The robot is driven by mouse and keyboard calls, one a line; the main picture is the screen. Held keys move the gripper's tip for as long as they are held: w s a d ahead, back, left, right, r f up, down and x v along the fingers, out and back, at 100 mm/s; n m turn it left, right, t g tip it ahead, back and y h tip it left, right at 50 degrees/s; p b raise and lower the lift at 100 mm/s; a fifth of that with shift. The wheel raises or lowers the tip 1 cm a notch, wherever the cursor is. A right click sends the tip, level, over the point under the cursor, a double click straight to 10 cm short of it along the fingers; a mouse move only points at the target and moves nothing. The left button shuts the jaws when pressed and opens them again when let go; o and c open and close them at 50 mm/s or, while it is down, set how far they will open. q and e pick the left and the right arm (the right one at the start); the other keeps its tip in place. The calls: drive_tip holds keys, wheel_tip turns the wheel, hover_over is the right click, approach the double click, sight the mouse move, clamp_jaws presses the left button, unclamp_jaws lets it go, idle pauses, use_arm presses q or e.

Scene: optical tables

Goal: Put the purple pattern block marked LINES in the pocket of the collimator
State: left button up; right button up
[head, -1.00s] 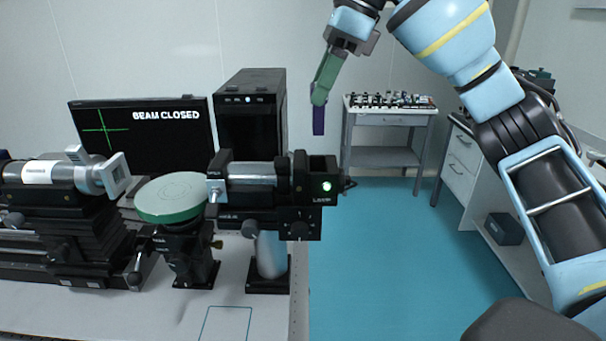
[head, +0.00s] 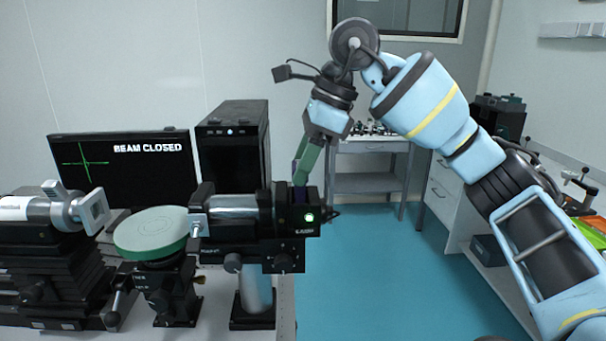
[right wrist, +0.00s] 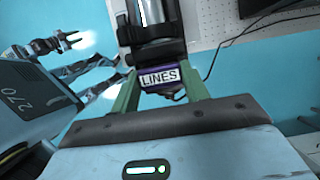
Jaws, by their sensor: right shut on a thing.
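My right gripper (head: 303,172) points down at the lamp end of the collimator, with green fingers shut on the purple pattern block (head: 299,194). In the right wrist view the block's white label (right wrist: 160,78) reads LINES, between the two fingers. The black collimator (head: 232,227) has a silver barrel and a lamp housing with a lit green light. The block is at the top of that housing; its lower part is hidden, and I cannot tell whether it is inside the pocket.
A green-rimmed round stage (head: 152,232) stands left of the collimator, with another optical mount (head: 60,215) beyond it. The monitor (head: 125,165) reads BEAM CLOSED beside a black computer tower (head: 233,160). A trolley (head: 368,183) stands behind; the blue floor at right is open.

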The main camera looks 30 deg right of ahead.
drive_tip(key=shift+f, duration=1.15)
drive_tip(key=shift+f, duration=0.1)
drive_tip(key=o, duration=1)
use_arm(q)
drive_tip(key=shift+d, duration=0.1)
drive_tip(key=shift+w+a+r+p, duration=0.25)
drive_tip(key=shift+w+r+p, duration=0.3)
drive_tip(key=shift+r, duration=0.1)
use_arm(e)
drive_tip(key=v, duration=1.2)
drive_tip(key=shift+a, duration=0.1)
